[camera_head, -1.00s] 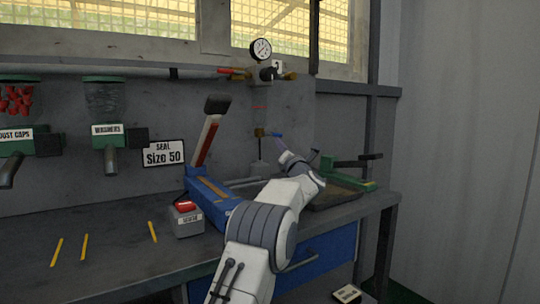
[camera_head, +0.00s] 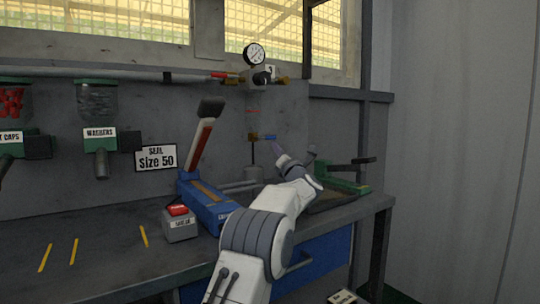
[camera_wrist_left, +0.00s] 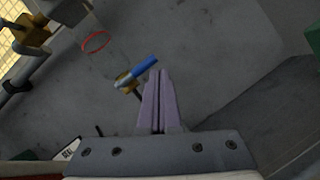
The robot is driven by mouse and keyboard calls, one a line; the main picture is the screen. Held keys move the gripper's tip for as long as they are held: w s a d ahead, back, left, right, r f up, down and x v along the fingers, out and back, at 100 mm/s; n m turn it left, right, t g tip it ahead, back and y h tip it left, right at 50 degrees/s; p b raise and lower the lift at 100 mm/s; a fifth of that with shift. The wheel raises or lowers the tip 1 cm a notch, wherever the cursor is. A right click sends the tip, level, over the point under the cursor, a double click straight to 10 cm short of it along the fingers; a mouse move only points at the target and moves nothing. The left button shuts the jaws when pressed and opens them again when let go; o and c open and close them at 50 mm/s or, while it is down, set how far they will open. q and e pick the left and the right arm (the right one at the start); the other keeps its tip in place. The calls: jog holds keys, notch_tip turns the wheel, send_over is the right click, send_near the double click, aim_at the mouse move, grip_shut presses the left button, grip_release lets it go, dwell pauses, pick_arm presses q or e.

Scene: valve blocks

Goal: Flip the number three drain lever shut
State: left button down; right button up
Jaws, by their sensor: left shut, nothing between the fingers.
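A blue lever (camera_head: 264,137) sits on a small brass valve (camera_head: 252,139) on a thin vertical pipe at the back wall. It points roughly level to the right. No number is readable on it. In the left wrist view the blue lever (camera_wrist_left: 138,70) and its brass body (camera_wrist_left: 124,81) are just left of my fingertips. My left gripper (camera_head: 277,148) is shut and empty, with its tips just below and right of the lever's free end; I cannot tell whether they touch. It also shows in the wrist view (camera_wrist_left: 158,76). My right gripper is out of view.
A pressure gauge (camera_head: 254,54) and fittings are above the valve. A blue press with a raised handle (camera_head: 205,135) stands left of my arm. A green tool (camera_head: 338,180) sits to the right. A red-topped box (camera_head: 180,226) is on the bench.

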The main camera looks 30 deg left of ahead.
pick_arm(q)
jog(key=w+d+f+b+v, duration=0.1)
jog(key=b+v, duration=0.6)
jog(key=v, duration=0.1)
jog(key=shift+d, duration=0.25)
jog(key=shift+w, duration=0.1)
